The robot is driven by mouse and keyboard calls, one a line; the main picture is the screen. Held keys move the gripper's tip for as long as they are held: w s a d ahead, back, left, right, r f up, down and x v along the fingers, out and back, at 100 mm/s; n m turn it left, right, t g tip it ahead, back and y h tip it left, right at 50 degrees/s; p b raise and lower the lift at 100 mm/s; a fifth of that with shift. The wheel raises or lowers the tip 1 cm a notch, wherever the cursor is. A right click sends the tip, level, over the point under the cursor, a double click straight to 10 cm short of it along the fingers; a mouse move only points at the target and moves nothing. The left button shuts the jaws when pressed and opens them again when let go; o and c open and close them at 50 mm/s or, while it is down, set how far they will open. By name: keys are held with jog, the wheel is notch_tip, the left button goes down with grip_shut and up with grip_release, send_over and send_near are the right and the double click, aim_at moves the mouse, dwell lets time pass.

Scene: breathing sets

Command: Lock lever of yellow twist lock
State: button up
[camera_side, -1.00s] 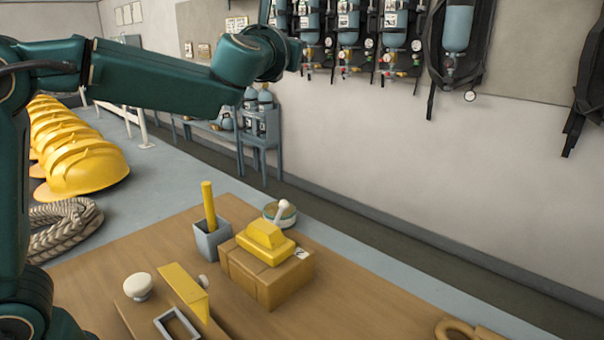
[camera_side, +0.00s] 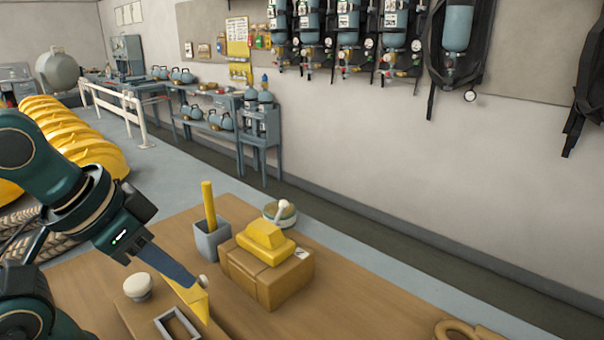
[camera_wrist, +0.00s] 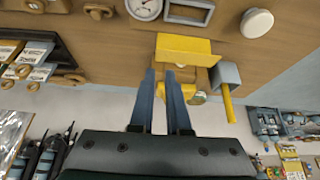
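In the wrist view the block (camera_wrist: 200,98) is partly hidden behind a yellow panel (camera_wrist: 188,45). My gripper (camera_side: 192,284) reaches down from the left, its fingers in front of the yellow panel (camera_side: 203,306) and apart from the block. The wrist view shows my gripper (camera_wrist: 161,72) with a narrow gap between the fingers and nothing between them.
A grey cup (camera_side: 212,242) with a yellow stick (camera_side: 209,205) stands left of the box. A white knob (camera_side: 138,287) and a grey frame (camera_side: 177,325) are near the front. A round tin (camera_side: 280,215) is behind the block.

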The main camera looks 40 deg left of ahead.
jog(key=o, duration=0.5)
jog(key=shift+r+n, duration=0.15)
jog(key=shift+n, duration=0.25)
jog(key=w+a+r+n+y, duration=0.1)
jog(key=w+a+r+n, duration=0.1)
jog(key=w+r+n, duration=0.4)
jog(key=n+g+y, duration=0.2)
jog(key=n, duration=0.5)
send_over(283, 202)
jog(key=s+d, duration=0.2)
jog(key=f, duration=0.8)
jog(key=shift+w+a+f, duration=0.1)
jog(key=shift+w+a, duration=0.15)
jog(key=shift+x, duration=2.5)
